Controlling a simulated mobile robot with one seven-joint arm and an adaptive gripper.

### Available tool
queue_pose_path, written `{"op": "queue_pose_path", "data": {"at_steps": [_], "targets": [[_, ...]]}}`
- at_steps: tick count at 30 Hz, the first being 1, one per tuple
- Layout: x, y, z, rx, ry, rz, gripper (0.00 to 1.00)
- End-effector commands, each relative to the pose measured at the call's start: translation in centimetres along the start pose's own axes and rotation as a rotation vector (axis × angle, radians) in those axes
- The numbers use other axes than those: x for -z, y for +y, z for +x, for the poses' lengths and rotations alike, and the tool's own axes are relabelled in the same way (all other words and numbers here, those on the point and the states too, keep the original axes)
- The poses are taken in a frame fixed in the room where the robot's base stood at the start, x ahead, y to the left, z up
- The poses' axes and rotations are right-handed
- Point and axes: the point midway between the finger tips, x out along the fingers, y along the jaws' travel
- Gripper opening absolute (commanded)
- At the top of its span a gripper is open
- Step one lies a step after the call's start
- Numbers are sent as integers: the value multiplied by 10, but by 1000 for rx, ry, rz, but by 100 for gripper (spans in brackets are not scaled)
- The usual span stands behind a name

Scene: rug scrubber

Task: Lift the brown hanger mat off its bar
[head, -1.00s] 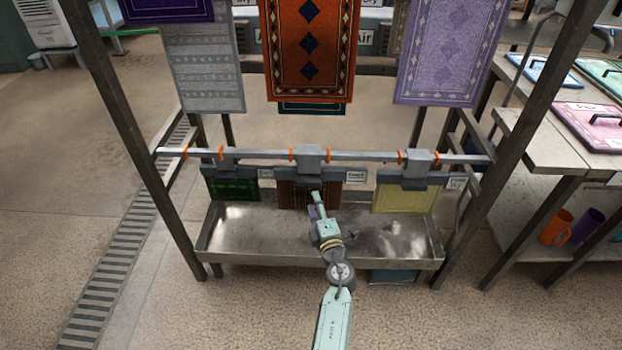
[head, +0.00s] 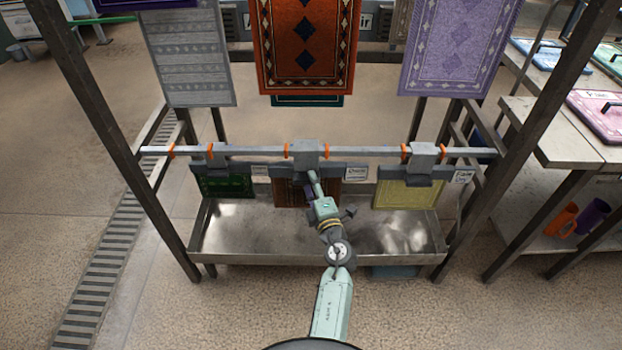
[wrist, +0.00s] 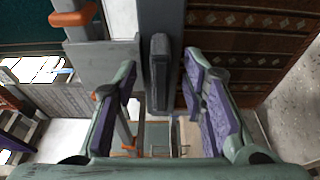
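The brown hanger mat (head: 288,192) hangs from its grey hanger (head: 306,150) at the middle of the metal bar (head: 368,152). My gripper (head: 311,184) is in front of the hanger and hides part of the mat. In the wrist view my gripper (wrist: 163,105) is open, with purple pads apart on both sides. The hanger's dark grey handle (wrist: 160,72) lies ahead, in line with the gap; I cannot tell whether it is between the pads. The patterned brown mat (wrist: 250,50) fills the upper right of that view.
A green mat (head: 222,184) hangs to the left and a yellow mat (head: 408,194) to the right on the same bar. Orange rings (head: 404,153) sit on the bar. A metal trough (head: 235,232) lies below. Large rugs (head: 304,45) hang above. Dark posts (head: 100,130) flank the rack.

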Motion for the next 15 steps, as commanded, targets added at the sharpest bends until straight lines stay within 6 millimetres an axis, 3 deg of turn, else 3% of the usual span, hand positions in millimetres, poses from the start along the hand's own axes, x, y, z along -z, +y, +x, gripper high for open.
{"op": "queue_pose_path", "data": {"at_steps": [15], "targets": [[0, 0, 0, 0, 0, 0, 3]]}}
